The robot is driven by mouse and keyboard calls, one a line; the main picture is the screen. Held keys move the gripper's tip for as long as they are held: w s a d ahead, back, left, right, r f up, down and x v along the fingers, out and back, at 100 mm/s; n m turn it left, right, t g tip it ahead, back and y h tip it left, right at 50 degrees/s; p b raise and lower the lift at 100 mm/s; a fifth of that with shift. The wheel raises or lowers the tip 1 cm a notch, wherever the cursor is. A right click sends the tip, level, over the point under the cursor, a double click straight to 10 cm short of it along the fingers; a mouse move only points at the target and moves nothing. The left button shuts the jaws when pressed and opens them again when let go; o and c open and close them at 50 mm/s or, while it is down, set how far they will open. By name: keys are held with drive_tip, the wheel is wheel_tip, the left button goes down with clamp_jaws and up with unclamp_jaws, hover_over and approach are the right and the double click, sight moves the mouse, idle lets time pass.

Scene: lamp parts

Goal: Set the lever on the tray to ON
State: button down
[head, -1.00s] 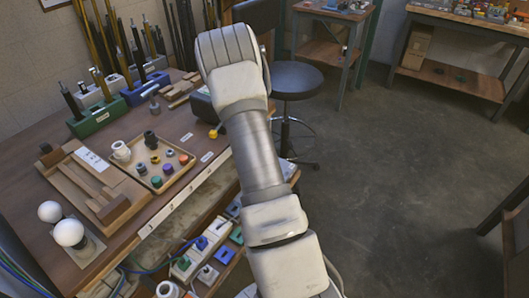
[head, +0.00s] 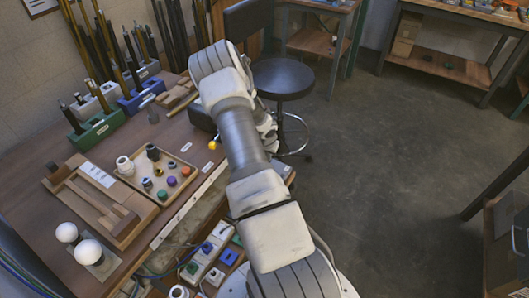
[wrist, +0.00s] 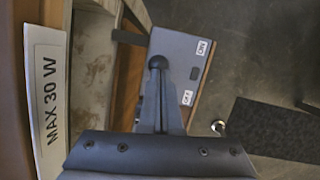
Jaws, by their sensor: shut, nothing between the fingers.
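In the wrist view a grey panel (wrist: 176,45) carries an ON label (wrist: 204,48) at its upper end and an OFF label (wrist: 187,97) lower down. A dark slot lies between the labels. My gripper (wrist: 159,75) points up the picture from the bottom, its thin fingers close together with nothing held. A dark round knob (wrist: 158,62) shows at the fingertips, over the panel's left part. I cannot tell whether it touches them. A wooden tray (head: 140,185) with small lamp parts stands on the bench.
A MAX 30 W label (wrist: 47,95) is at the left of the wrist view. In the head view two white bulbs (head: 88,252) and a wooden fixture (head: 62,182) stand on the bench. A black stool (head: 283,79) is behind my arm. The floor to the right is mostly clear.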

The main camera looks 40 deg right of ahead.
drive_tip(key=shift+w+d+r+p, duration=0.1)
drive_tip(key=shift+w+d+p, duration=0.1)
drive_tip(key=shift+d+p, duration=0.4)
drive_tip(key=shift+w+d+p, duration=0.15)
drive_tip(key=shift+d+p, duration=0.35)
drive_tip(key=shift+p, duration=0.15)
drive_tip(key=shift+w+d+f+p, duration=0.15)
drive_tip(key=shift+d+p, duration=0.2)
drive_tip(key=shift+d, duration=0.05)
drive_tip(key=shift+w+d+f+p, duration=0.1)
drive_tip(key=shift+d+p, duration=0.2)
drive_tip(key=shift+d, duration=0.05)
drive_tip(key=shift+r, duration=0.1)
